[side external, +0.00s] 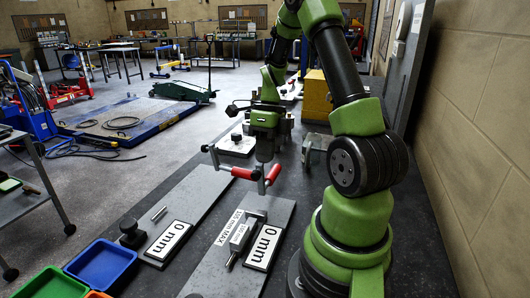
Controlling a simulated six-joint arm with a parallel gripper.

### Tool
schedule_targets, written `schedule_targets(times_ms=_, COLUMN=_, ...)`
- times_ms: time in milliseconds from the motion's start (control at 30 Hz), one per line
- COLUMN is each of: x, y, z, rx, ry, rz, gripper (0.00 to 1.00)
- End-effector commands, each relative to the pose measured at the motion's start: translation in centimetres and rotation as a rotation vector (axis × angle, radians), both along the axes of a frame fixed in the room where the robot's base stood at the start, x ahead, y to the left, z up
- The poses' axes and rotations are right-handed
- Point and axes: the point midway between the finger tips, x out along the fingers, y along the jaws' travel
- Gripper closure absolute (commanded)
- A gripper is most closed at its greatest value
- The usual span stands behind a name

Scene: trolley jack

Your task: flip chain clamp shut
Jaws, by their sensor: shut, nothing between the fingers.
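My gripper (262,186) is low over the bench, pointing down, with its fingers shut and empty. Two red handles are close to the fingertips: a left red handle (243,173) joined to a metal piece (212,156), and a right red handle (273,174) tilted up to the right. They look like clamp handles; I cannot tell which is the chain clamp's, or whether my gripper touches either. The clamp's body and any chain are partly hidden behind my gripper and wrist.
Two grey plates lie on the dark bench, the left (195,195) and the right (210,275), with "0 mm" labels. A metal tool (238,243) lies on the right one. A black knob (131,232), blue bin (102,265) and green bin (52,284) are front left. A yellow block (315,95) stands behind.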

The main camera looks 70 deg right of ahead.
Motion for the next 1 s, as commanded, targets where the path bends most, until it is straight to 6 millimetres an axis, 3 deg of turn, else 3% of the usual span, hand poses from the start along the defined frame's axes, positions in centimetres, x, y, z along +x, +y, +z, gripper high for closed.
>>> schedule_targets(times_ms=567, x=0.0, y=1.4, z=0.1, rx=0.003, ry=0.003, rz=0.001, gripper=1.00)
schedule_targets(times_ms=1000, x=0.0, y=5.1, z=-0.7, rx=0.004, ry=0.005, rz=0.002, gripper=1.00)
